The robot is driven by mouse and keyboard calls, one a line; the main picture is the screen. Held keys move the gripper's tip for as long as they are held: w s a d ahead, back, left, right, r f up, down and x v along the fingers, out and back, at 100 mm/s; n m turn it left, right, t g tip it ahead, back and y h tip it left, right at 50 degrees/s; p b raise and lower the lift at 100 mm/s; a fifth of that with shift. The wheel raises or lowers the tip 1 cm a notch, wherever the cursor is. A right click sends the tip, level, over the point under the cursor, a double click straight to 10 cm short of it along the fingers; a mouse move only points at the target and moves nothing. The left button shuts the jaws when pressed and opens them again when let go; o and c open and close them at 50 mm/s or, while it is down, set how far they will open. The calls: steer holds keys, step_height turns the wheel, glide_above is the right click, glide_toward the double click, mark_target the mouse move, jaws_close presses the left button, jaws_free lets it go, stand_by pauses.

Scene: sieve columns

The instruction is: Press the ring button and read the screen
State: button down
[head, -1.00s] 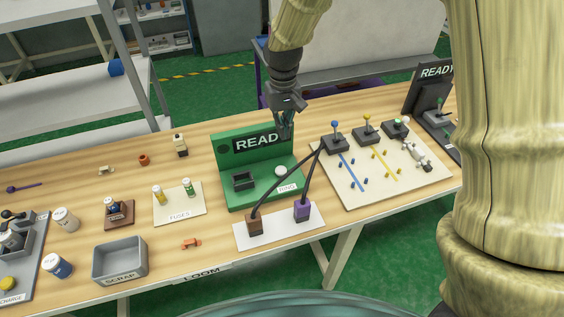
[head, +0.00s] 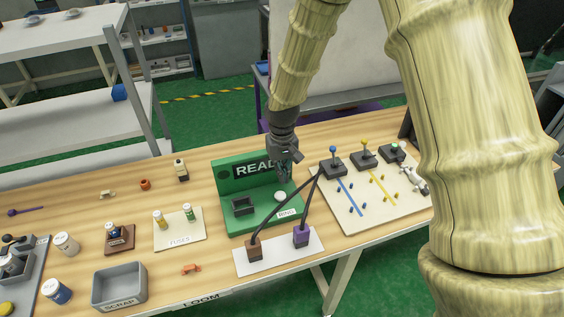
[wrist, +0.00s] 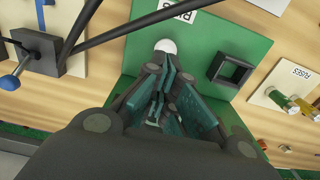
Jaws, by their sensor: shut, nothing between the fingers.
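The green station (head: 234,213) stands on the wooden table, with an upright panel as its screen (head: 240,170) showing "READ"; the rest of the word is hidden behind my gripper. My gripper (head: 285,176) is shut and empty, pointing down in front of the panel's right part, above the button. In the wrist view the button (wrist: 165,46) shows just beyond the closed fingertips (wrist: 160,85). I cannot tell whether they touch; a gap seems to remain.
A black square socket (head: 243,206) is on the same base. Two dark cables arch from a white plate (head: 277,254) just in front and right. A board with levers (head: 380,195) lies to the right. A fuses card (head: 180,232) and scrap bin (head: 119,286) are left.

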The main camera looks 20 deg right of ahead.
mark_target(283, 194)
steer(key=shift+f+p, duration=0.95)
steer(key=shift+f, duration=2.3)
steer(key=shift+f, duration=0.1)
steer(key=shift+f+b, duration=0.5)
steer(key=shift+f, duration=0.3)
steer(key=shift+s+f, duration=0.3)
steer(key=shift+s, duration=0.15)
steer(key=r+p, duration=0.2)
steer(key=r, duration=0.1)
steer(key=r+p, duration=0.1)
steer(key=r, duration=0.1)
steer(key=shift+w+r+p, duration=0.25)
steer(key=shift+p, duration=0.05)
steer(key=shift+w+r+b, duration=0.2)
steer(key=shift+r+b, duration=0.55)
steer(key=shift+r, duration=0.2)
step_height(283, 194, up, 8)
steer(key=b, duration=0.2)
steer(key=shift+f, duration=0.15)
